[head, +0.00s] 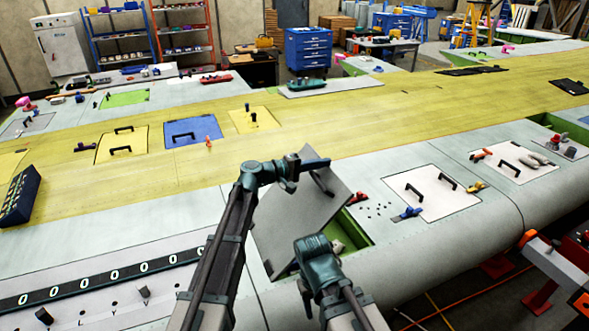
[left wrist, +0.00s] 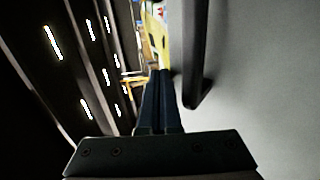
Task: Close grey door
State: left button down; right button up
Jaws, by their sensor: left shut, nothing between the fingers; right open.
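The grey door (head: 300,225) stands tilted open over a green-edged opening (head: 355,228) in the wing. Its dark handle (head: 322,184) shows near the upper edge. In the left wrist view the door face (left wrist: 265,80) fills the right side, with the handle (left wrist: 197,55) in front of it. My left gripper (head: 320,163) is shut and empty at the door's upper edge; its blue fingers (left wrist: 160,100) lie beside the handle, not around it. My right gripper (head: 312,245) is open, low in front of the door; its fingertips are largely hidden by its own body.
A white panel (head: 432,205) with two handles lies right of the opening, with a blue clamp (head: 408,213) and small scattered fasteners beside it. A red-handled tool (head: 357,198) lies near the opening's far edge. An orange-and-grey fixture (head: 555,262) stands at the right.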

pick_arm(q)
jog(key=shift+w+d+f+g+y+b, duration=0.45)
jog(key=shift+w+d+f+y+b, duration=0.5)
jog(key=shift+d+f+b, duration=1.75)
jog(key=shift+w+d+f+g+y+b, duration=0.4)
jog(key=shift+w+d+f+y, duration=0.85)
jog(key=shift+f, duration=3.2)
jog(key=shift+w+d+f+g+y+b, duration=0.6)
jog(key=shift+d+f+b, duration=0.9)
jog(key=shift+d+f, duration=1.5)
pick_arm(e)
jog(key=shift+f, duration=5.1)
pick_arm(q)
jog(key=shift+s+a+f, duration=0.15)
jog(key=shift+a+f, duration=0.4)
jog(key=shift+a, duration=0.05)
jog(key=shift+r, duration=0.1)
pick_arm(e)
jog(key=shift+r, duration=0.1)
pick_arm(q)
notch_tip(320, 180, up, 14)
jog(key=p, duration=1.4)
pick_arm(e)
notch_tip(320, 180, up, 14)
jog(key=shift+d, duration=0.1)
